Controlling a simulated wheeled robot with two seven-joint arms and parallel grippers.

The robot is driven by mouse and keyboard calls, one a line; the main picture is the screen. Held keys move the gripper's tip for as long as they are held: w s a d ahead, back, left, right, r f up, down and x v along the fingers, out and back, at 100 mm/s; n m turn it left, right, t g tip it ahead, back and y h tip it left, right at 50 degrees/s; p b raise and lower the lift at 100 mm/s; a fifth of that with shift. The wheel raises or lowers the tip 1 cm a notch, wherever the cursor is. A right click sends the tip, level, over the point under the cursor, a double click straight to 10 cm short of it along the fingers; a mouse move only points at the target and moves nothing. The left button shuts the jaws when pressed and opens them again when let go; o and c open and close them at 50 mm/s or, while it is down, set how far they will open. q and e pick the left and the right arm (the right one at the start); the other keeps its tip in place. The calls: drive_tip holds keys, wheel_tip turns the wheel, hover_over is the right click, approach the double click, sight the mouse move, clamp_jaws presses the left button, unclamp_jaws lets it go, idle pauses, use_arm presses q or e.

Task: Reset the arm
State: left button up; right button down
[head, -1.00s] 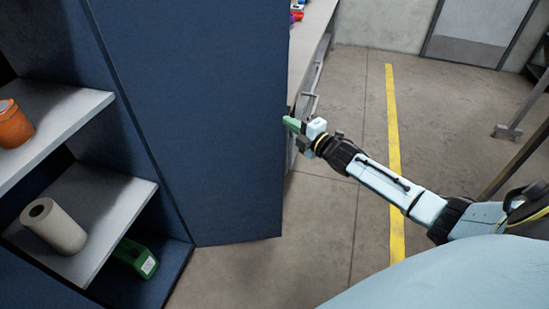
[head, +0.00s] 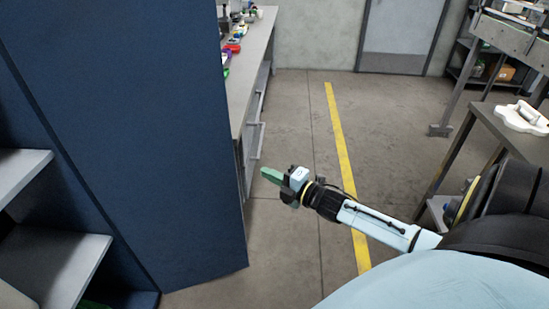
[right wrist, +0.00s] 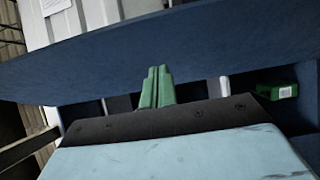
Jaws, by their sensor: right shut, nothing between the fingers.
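My right gripper (head: 270,176) shows in the head view near the middle, at the end of my pale blue arm. Its green fingers are shut with nothing between them and point left toward the blue cabinet (head: 130,130). In the right wrist view the green fingers (right wrist: 157,88) lie together, with the blue cabinet panel (right wrist: 200,45) beyond them. My left gripper is in neither view.
Grey shelves (head: 60,265) sit in the cabinet at left. A workbench (head: 250,70) with small coloured items stands behind it. A grey table (head: 500,130) stands at right. Open floor with a yellow line (head: 340,150) lies between. The right wrist view shows a green box (right wrist: 275,91).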

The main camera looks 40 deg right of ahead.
drive_tip(key=shift+s+d, duration=0.25)
drive_tip(key=shift+s, duration=0.25)
drive_tip(key=shift+f, duration=0.1)
drive_tip(key=s+a+f+m+g+h, duration=0.1)
drive_tip(key=s+f+m+g+h, duration=0.2)
drive_tip(key=s+f, duration=0.5)
drive_tip(key=s+a+f+m+g, duration=0.1)
drive_tip(key=s+f+m+g, duration=0.3)
drive_tip(key=f, duration=0.9)
drive_tip(key=s+a+f+m+g+h, duration=0.15)
drive_tip(key=s+f+m, duration=0.35)
drive_tip(key=f, duration=0.5)
drive_tip(key=s+a+f+m+g, duration=0.2)
drive_tip(key=s+a+f, duration=0.2)
drive_tip(key=s, duration=0.4)
drive_tip(key=s+a+f+m+g, duration=0.2)
drive_tip(key=s+a+f+g, duration=0.1)
drive_tip(key=s, duration=0.6)
drive_tip(key=s+a+f+m+g, duration=0.2)
drive_tip(key=s+a+f+g, duration=0.1)
drive_tip(key=s, duration=0.5)
wheel_tip(320, 180, down, 3)
drive_tip(key=shift+s+a+r, duration=0.15)
drive_tip(key=shift+s+a, duration=0.15)
drive_tip(key=shift+a, duration=0.5)
drive_tip(key=shift+y, duration=0.25)
